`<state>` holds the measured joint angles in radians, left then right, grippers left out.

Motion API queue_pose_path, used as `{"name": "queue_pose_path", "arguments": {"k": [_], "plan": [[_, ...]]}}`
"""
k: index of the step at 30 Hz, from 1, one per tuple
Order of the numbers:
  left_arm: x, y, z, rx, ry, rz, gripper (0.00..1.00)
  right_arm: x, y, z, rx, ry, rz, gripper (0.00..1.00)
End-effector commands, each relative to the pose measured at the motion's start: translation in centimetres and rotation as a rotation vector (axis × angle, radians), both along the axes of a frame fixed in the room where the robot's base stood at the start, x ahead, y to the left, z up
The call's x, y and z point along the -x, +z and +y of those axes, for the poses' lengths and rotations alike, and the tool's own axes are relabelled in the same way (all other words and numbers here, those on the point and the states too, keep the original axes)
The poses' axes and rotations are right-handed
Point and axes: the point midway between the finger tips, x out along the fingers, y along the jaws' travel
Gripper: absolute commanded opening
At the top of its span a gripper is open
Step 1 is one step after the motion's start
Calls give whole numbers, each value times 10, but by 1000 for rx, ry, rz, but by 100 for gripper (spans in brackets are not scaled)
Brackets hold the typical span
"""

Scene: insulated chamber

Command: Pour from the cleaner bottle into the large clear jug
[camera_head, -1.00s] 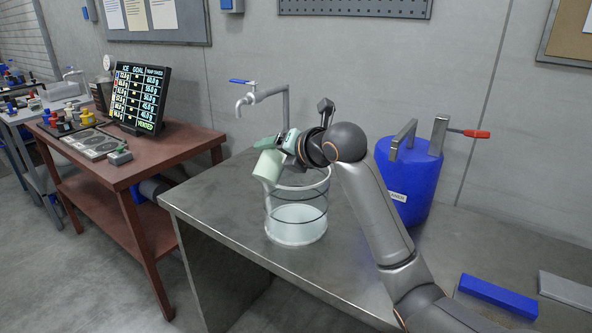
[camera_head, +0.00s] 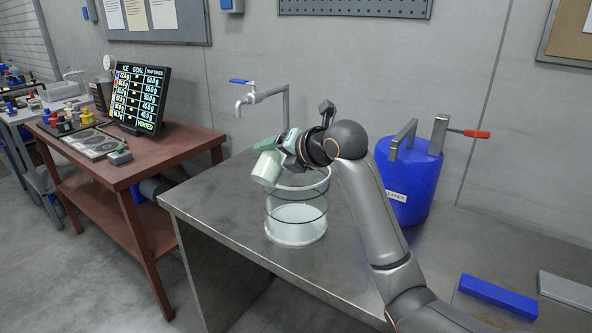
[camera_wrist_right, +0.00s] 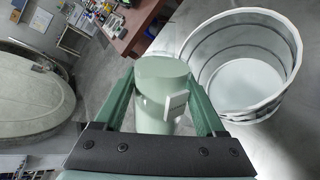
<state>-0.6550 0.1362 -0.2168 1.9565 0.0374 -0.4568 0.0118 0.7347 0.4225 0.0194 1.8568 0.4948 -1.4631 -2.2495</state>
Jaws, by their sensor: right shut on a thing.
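The cleaner bottle, a pale green container (camera_head: 266,169), is tilted in my right gripper (camera_head: 279,147), above the left part of the jug's rim. The large clear jug (camera_head: 297,222) stands upright on the metal table with pale clear liquid in its lower part. I cannot see a stream of liquid. My left gripper is not in view.
A blue drum (camera_head: 405,185) with a label stands right of the jug, near my right arm. A tap (camera_head: 262,97) with a blue lever is behind the jug. A blue bar (camera_head: 498,296) lies at lower right. A red-brown table (camera_head: 130,165) with a display (camera_head: 138,97) stands left.

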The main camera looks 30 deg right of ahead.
Motion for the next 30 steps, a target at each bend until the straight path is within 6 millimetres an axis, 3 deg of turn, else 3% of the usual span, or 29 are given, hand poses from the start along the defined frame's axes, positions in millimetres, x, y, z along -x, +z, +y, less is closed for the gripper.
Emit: {"name": "queue_pose_path", "arguments": {"k": [30], "plan": [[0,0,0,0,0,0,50,1,-3,3,-96,0,46,0]]}}
